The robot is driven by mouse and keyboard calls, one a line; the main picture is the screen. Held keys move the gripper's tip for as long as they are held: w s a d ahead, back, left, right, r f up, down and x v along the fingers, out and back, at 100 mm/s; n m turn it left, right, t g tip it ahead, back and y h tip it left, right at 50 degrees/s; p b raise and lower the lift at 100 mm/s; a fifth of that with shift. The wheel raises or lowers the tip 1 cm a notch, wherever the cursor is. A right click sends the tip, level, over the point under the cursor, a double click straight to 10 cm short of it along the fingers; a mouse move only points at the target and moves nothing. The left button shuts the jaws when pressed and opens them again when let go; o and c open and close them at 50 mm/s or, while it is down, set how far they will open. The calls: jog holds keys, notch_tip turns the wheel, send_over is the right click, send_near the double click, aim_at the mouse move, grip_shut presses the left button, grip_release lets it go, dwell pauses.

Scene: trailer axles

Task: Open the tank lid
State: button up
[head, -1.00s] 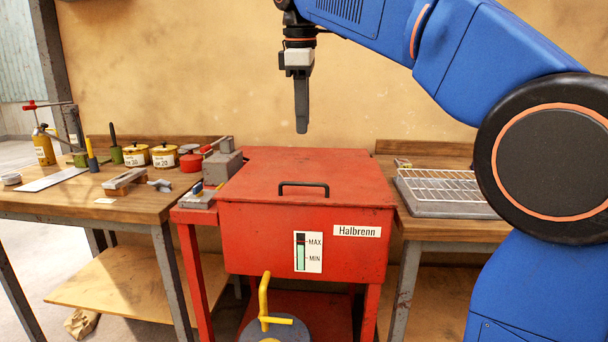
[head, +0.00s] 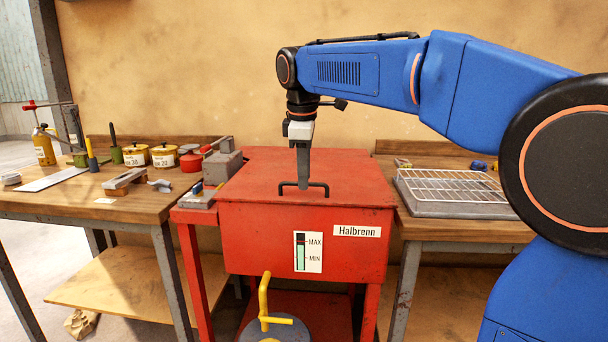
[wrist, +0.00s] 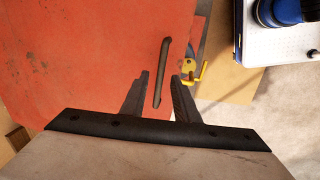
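The red tank (head: 300,245) stands in the middle of the head view with its red lid (head: 345,175) closed. A black bar handle (head: 318,188) sits near the lid's front edge; in the wrist view the handle (wrist: 162,72) runs between the two fingers. My gripper (head: 303,187) points straight down at the handle. In the wrist view my gripper (wrist: 160,80) is open, with one finger on each side of the handle. I cannot tell whether the fingers touch it.
A wooden bench (head: 140,208) on the left carries tins and tools. A wire rack (head: 450,186) lies on the right bench. A grey can with a yellow spout (head: 265,300) stands below the tank's front. The wall behind is bare.

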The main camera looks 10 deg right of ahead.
jog(key=shift+f, duration=0.1)
grip_shut()
